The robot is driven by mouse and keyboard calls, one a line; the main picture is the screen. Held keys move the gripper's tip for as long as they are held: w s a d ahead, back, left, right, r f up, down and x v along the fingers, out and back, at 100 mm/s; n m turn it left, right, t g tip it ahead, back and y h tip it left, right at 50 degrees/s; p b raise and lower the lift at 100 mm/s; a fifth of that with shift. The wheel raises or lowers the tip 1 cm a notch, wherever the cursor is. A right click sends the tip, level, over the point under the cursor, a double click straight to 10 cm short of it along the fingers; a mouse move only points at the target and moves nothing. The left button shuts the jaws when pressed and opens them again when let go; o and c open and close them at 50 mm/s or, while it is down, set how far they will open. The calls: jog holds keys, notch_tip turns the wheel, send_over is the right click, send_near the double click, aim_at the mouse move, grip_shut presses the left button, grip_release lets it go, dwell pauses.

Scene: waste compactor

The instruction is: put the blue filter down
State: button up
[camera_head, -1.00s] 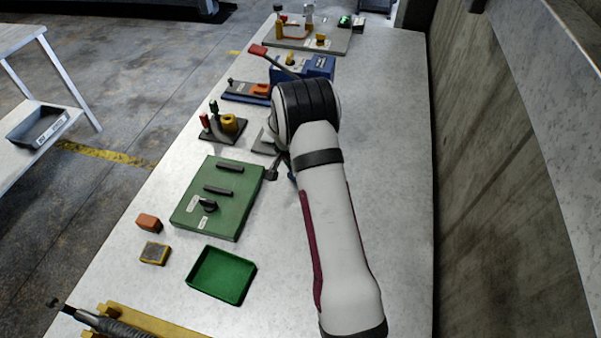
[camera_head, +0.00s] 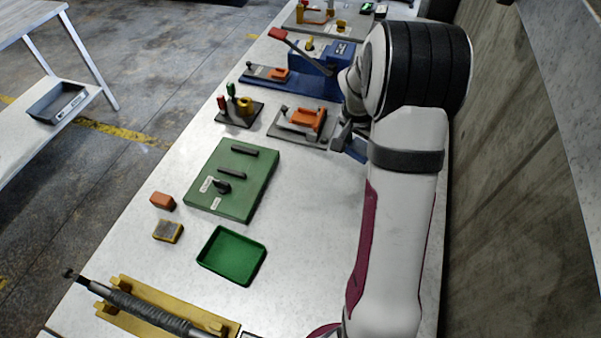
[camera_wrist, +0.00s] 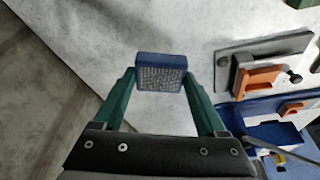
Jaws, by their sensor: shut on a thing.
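The blue filter (camera_wrist: 161,72) is a small blue block with a grey mesh face. In the wrist view it sits between the two green fingertips of my gripper (camera_wrist: 158,80), which is shut on it. In the head view my gripper (camera_head: 346,138) is at the right side of the bench, partly hidden by my arm. A blue edge of the filter (camera_head: 357,149) shows beside it there. The pale bench top lies beyond the filter; I cannot tell how large any gap between them is.
A grey plate with an orange clamp (camera_head: 303,121) is just left of my gripper. A blue machine (camera_head: 318,68) with a red lever stands behind. A green panel (camera_head: 233,180) and an empty green tray (camera_head: 232,255) lie nearer. The concrete wall (camera_head: 510,170) is at right. Bench between is clear.

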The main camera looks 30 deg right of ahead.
jog(key=s+a+r+n, duration=0.1)
jog(key=a, duration=1.2)
jog(key=n+t, duration=0.1)
jog(key=n, duration=0.1)
send_over(234, 254)
jog(key=s, duration=0.1)
jog(key=shift+y, duration=0.3)
jog(key=f, duration=0.7)
jog(key=shift+a, duration=0.35)
notch_tip(234, 254, down, 4)
jog(key=shift+a+f, duration=0.1)
jog(key=shift+a, duration=0.05)
jog(key=o, duration=1.5)
jog(key=shift+f, duration=0.1)
jog(key=shift+w, duration=0.1)
